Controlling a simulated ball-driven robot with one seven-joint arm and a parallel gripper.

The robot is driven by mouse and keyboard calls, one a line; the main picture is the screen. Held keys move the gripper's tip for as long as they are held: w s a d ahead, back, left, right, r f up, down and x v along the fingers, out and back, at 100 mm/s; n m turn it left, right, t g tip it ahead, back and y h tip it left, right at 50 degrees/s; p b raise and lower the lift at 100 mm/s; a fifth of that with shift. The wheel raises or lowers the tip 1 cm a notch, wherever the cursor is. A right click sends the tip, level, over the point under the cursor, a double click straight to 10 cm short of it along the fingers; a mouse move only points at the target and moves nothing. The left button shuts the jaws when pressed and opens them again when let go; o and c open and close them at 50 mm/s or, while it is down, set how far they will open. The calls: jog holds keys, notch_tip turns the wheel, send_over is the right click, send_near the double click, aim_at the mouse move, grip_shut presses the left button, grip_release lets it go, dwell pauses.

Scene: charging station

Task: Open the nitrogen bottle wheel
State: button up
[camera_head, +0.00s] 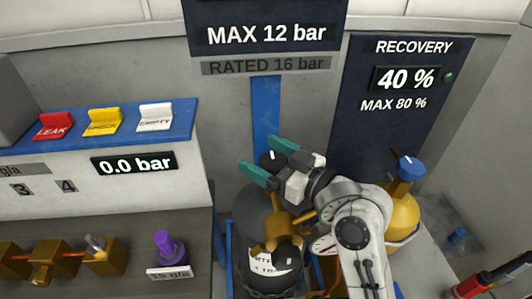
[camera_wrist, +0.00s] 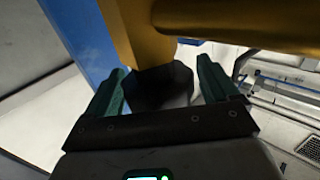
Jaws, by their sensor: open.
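A black wheel (camera_head: 271,159) with a white mark shows between my gripper's fingers in the head view, above a dark grey bottle (camera_head: 252,213). My gripper (camera_head: 255,153) is open, with its two teal fingers on either side of the wheel. In the wrist view, the dark faceted wheel (camera_wrist: 160,88) lies between the open fingers of my gripper (camera_wrist: 162,68). A gap seems to show beside it; I cannot tell whether either finger touches it. A brass valve body (camera_wrist: 135,30) is beyond the wheel. My wrist and arm hide part of the bottle and valve.
A yellow bottle (camera_head: 405,212) with a blue knob (camera_head: 411,168) stands right of my arm. A blue upright (camera_head: 266,110) rises behind the wheel. A blue shelf (camera_head: 185,122) with coloured tags and a purple-topped item (camera_head: 167,246) are at left.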

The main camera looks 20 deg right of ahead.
jog(key=c, duration=1)
jog(key=shift+o, duration=0.2)
jog(key=shift+f, duration=0.1)
